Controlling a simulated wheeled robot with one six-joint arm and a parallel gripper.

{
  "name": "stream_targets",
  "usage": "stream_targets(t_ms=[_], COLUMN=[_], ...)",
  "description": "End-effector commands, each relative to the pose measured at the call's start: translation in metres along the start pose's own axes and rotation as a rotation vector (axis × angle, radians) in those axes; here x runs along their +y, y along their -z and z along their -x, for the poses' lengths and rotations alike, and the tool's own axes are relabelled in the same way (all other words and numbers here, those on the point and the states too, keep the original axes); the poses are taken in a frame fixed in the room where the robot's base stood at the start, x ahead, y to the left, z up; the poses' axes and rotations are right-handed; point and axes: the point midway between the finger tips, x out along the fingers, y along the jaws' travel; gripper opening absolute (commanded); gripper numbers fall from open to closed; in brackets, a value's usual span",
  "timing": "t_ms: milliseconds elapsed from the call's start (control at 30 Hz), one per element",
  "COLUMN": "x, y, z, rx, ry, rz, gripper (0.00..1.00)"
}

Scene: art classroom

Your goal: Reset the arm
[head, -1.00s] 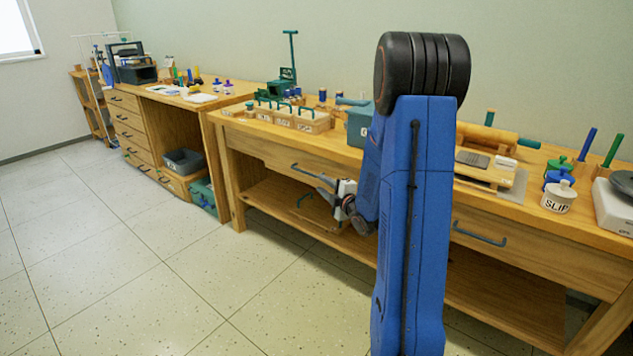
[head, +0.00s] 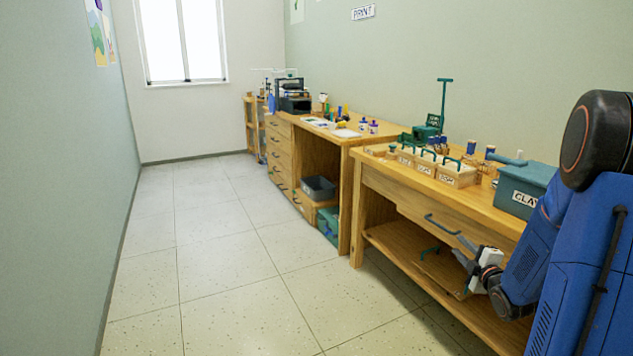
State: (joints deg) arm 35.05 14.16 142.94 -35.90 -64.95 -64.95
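My blue arm (head: 590,270) fills the right edge of the head view, bent at a black joint near the top. My gripper (head: 458,248) is at the end of the arm, low in front of the right workbench. Its two dark fingers point left and stand apart with nothing visible between them. The gripper is seen against the bench's drawer and lower shelf; whether it touches the bench is hard to tell.
The right workbench (head: 385,185) carries a teal CLAY box (head: 525,190) and several labelled wooden caddies. Further back stands a drawer desk (head: 283,160) with a grey bin (head: 318,188) under it. The tiled floor (head: 200,260) on the left is clear up to the wall.

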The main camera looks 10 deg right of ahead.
Motion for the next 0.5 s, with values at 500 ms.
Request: stream_targets(t_ms=[500], x=[0.031], y=[0.065], z=[0.045], rx=[-0.235], ry=[0.226], rz=[-0.303], gripper=[0.28])
